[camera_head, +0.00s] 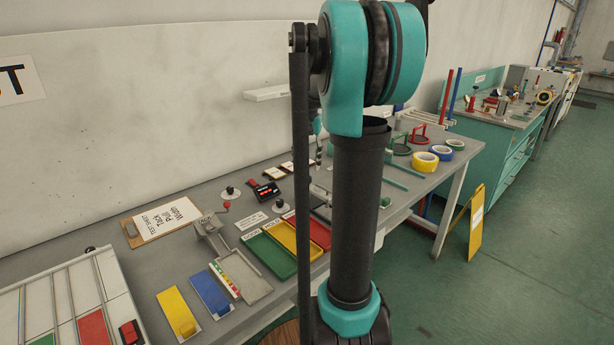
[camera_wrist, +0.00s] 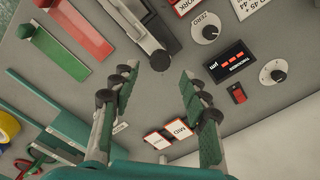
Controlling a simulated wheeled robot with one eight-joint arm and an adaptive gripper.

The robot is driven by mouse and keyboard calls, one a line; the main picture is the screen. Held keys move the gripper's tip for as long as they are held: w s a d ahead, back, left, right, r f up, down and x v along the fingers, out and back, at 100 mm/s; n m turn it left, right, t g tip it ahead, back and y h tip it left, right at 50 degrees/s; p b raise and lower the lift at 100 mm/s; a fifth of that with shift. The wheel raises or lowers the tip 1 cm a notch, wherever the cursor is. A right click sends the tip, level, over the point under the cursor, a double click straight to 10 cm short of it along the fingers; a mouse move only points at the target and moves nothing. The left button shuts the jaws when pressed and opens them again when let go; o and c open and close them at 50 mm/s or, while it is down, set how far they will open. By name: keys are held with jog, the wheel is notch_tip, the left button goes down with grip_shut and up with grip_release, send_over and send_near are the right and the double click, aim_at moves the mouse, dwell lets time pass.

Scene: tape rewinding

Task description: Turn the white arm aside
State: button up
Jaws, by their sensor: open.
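A pale, whitish-grey bar (camera_wrist: 124,12) runs in from the top edge of the wrist view, beside a dark grey block with a round dark end. It seems to be the white arm; its far end is out of frame. In the head view my own arm hides most of this spot. My gripper (camera_wrist: 158,76) is open and empty, its two green-padded fingers spread above the table. The bar's dark-ended mount lies just beyond the fingertips, between their lines; whether they touch it I cannot tell. In the head view my gripper is hidden behind my arm.
Red (camera_wrist: 80,25) and green (camera_wrist: 60,55) panels lie at the left. Tape rolls (camera_head: 425,162) sit at the bench's far end.

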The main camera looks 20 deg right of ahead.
aim_at(307, 177)
jog(key=shift+f, duration=2.55)
jog(key=shift+c, duration=0.6)
grip_shut()
